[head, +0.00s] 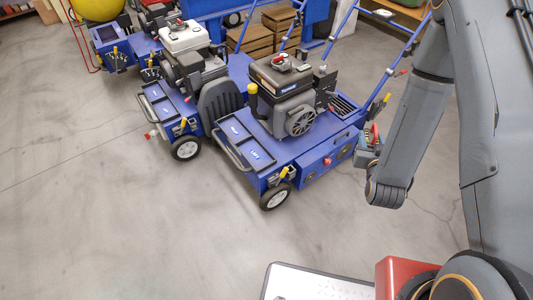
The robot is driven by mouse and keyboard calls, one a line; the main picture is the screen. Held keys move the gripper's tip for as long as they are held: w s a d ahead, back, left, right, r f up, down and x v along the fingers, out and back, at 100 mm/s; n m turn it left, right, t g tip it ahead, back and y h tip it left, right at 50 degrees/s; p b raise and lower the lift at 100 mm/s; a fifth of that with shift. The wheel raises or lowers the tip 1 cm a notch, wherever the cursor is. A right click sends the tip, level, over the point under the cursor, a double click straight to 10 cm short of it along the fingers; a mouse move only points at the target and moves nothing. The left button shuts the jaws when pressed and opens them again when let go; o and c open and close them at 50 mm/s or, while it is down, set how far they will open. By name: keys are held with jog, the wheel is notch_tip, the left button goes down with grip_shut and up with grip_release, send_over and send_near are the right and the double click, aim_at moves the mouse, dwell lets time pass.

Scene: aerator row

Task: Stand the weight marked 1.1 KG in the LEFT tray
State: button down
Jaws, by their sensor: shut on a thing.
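The near blue aerator (300,150) carries a black-railed front tray pair. The nearer blue tray (258,156) has a white label that seems to read LEFT. The other tray (234,131) beside it also has a white label, too small to read surely. Both trays look empty. I see no weight marked 1.1 KG. My arm comes down at the right, and its wrist joint is beside the near aerator's right side.
A second blue aerator (185,75) with a white-topped engine stands close behind the first. Blue handlebars (400,60) rise behind. Wooden crates (256,38) stand farther back. The grey floor (90,200) at left is clear.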

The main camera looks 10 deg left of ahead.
jog(key=w+a+f+n+y+b, duration=0.2)
jog(key=w+a+f+b, duration=0.4)
jog(key=a+b, duration=0.15)
jog(key=n+g+y+b, duration=0.5)
jog(key=n+y+b, duration=0.35)
jog(key=b, duration=2.45)
send_over(255, 155)
notch_tip(255, 155, down, 19)
jog(key=shift+m, duration=0.45)
jog(key=shift+w+a+f+b, duration=0.1)
jog(key=shift+f+b, duration=1.15)
jog(key=shift+f, duration=1)
jog(key=shift+w+a+f+b, duration=0.1)
jog(key=shift+f+b, duration=1.1)
jog(key=shift+f, duration=1)
jog(key=shift+d+f, duration=0.1)
jog(key=c, duration=1.1)
grip_release()
jog(key=shift+f, duration=0.1)
